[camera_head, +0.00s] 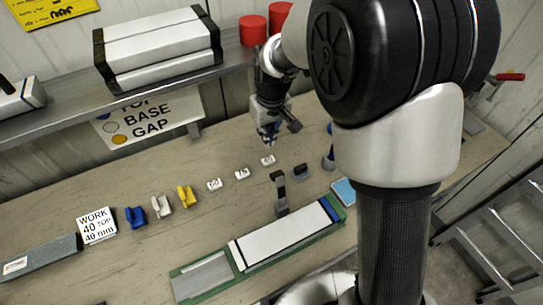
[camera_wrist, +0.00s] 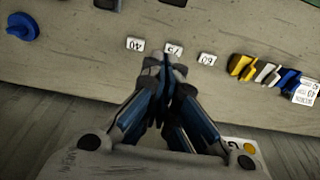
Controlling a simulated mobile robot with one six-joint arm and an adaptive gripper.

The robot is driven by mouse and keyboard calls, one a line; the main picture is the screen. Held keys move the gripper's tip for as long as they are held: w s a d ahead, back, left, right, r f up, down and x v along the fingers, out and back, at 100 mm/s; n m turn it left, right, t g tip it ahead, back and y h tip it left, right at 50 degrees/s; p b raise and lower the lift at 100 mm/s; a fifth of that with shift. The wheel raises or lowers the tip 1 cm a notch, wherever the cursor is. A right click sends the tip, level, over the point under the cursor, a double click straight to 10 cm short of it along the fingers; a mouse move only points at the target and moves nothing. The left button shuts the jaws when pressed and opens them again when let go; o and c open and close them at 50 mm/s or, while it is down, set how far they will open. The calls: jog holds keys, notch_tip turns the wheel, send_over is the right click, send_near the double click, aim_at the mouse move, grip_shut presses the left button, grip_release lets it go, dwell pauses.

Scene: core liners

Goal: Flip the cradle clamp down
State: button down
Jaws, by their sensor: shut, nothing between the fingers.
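The cradle is a green tray (camera_head: 187,291) on the bench, holding a long white liner (camera_head: 285,236) with a dark band near its left end and a blue end at right. The cradle clamp (camera_head: 280,190) is a dark grey lever with a black top, standing upright at the cradle's far edge. My gripper (camera_head: 268,140) is above the bench, behind and slightly left of the clamp, apart from it. In the wrist view its fingertips (camera_wrist: 165,65) are together and empty, near the small 75 label. Dark pieces at that view's top edge are cut off, so I cannot tell whether one is the clamp.
Small number blocks (camera_head: 242,174), yellow (camera_head: 187,196), white (camera_head: 162,207) and blue (camera_head: 135,217) pieces and a WORK card (camera_head: 97,226) line the bench. A dark block (camera_head: 301,171) stands right of the clamp. A shelf (camera_head: 150,93) runs behind. Bare bench lies left of the cradle.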

notch_tip(320, 180, down, 9)
jog(key=s+d+b, duration=0.1)
jog(key=s, duration=0.1)
jog(key=shift+b, duration=0.35)
jog(key=shift+s+a, duration=0.1)
jog(key=shift+a, duration=0.05)
dwell(0.4)
